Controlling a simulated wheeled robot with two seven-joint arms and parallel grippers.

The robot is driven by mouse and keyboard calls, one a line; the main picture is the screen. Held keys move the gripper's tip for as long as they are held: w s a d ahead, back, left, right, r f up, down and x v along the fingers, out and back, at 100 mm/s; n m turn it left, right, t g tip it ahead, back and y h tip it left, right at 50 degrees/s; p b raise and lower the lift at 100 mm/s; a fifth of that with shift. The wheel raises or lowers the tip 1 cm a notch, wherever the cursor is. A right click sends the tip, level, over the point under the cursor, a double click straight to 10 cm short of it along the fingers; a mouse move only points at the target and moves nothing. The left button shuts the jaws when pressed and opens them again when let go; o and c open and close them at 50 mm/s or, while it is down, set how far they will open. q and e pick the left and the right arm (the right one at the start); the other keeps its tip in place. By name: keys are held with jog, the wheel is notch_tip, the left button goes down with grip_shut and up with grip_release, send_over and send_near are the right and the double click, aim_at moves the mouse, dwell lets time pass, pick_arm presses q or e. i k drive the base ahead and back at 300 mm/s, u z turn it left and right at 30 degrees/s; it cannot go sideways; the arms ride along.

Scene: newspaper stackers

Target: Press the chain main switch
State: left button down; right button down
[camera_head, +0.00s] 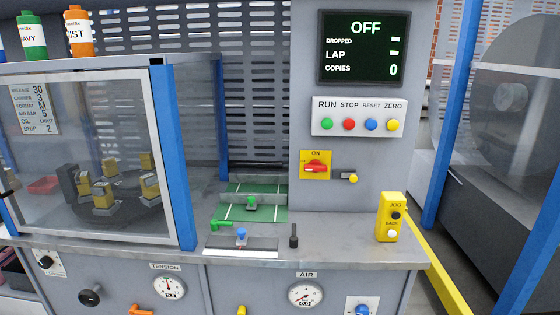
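No switch in view has a readable "chain main" label. A red rotary handle (316,167) sits on a yellow plate (307,175) marked ON, on the grey column. Right of it is a dark lever with a yellow knob (352,178). Above is a white button panel (357,131) with green RUN (327,124), red STOP (349,125), blue RESET (371,125) and yellow ZERO (392,125) buttons. The dark display (363,76) over it reads OFF, LAP and COPIES 0. Neither of my grippers shows.
A yellow JOG/BACK box (391,222) stands on the grey counter's right end. A black lever (293,237) and small green and blue fixtures stand left of it. A clear guard with blue posts (173,155) encloses several yellow blocks. A yellow rail (440,268) runs at right.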

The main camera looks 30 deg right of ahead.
aim_at(315, 166)
jog(key=z, duration=0.15)
jog(key=i, duration=0.85)
jog(key=z, duration=0.55)
